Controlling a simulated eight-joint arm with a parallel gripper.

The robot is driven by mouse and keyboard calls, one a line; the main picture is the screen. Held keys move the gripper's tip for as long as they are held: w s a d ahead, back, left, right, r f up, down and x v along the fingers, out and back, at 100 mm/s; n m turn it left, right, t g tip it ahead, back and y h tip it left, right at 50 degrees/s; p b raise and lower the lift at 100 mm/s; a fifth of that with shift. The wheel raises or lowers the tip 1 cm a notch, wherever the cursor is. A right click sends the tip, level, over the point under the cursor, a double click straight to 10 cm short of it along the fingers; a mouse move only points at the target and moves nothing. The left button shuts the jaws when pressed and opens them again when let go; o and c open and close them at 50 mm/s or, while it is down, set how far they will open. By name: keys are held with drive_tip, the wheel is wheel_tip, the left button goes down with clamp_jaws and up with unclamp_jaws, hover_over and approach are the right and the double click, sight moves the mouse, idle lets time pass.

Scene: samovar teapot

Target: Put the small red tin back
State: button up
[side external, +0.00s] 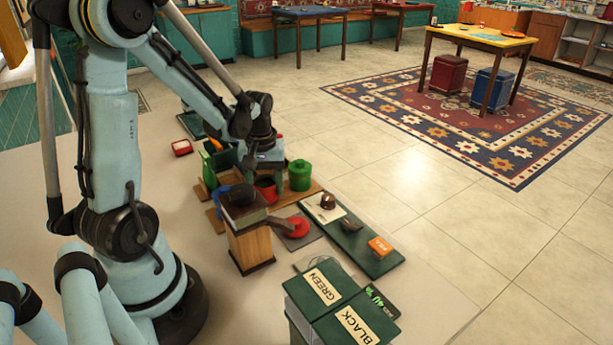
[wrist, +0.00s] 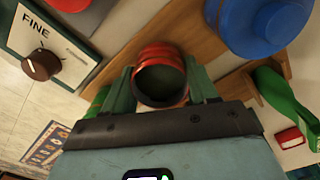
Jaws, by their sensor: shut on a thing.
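The small red tin (wrist: 160,75) is an open cylinder with a dark inside. In the wrist view it sits between the two green fingers of my gripper (wrist: 161,88), which is shut on it. In the side view the red tin (side external: 265,189) shows partly below my gripper (side external: 262,172), just left of a green lidded canister (side external: 300,176). A wooden board (side external: 308,191) lies under this group, and the board (wrist: 125,50) also shows behind the tin in the wrist view. I cannot tell whether the tin touches the board.
A round red thing (side external: 298,226) and a brown knob (side external: 328,201) are nearby. A dark green tray (side external: 365,247) holds an orange box (side external: 380,245). Green boxes (side external: 340,305) stand at the front. A blue lidded thing (wrist: 260,22) is close.

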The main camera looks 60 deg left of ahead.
drive_tip(key=shift+f, duration=0.15)
drive_tip(key=o, duration=1.2)
drive_tip(key=shift+c, duration=0.2)
wheel_tip(320, 180, up, 12)
drive_tip(key=d+m+t, duration=0.7)
drive_tip(key=d+m, duration=0.4)
drive_tip(key=d, duration=0.5)
drive_tip(key=shift+d+m, duration=0.25)
drive_tip(key=shift+m, duration=0.15)
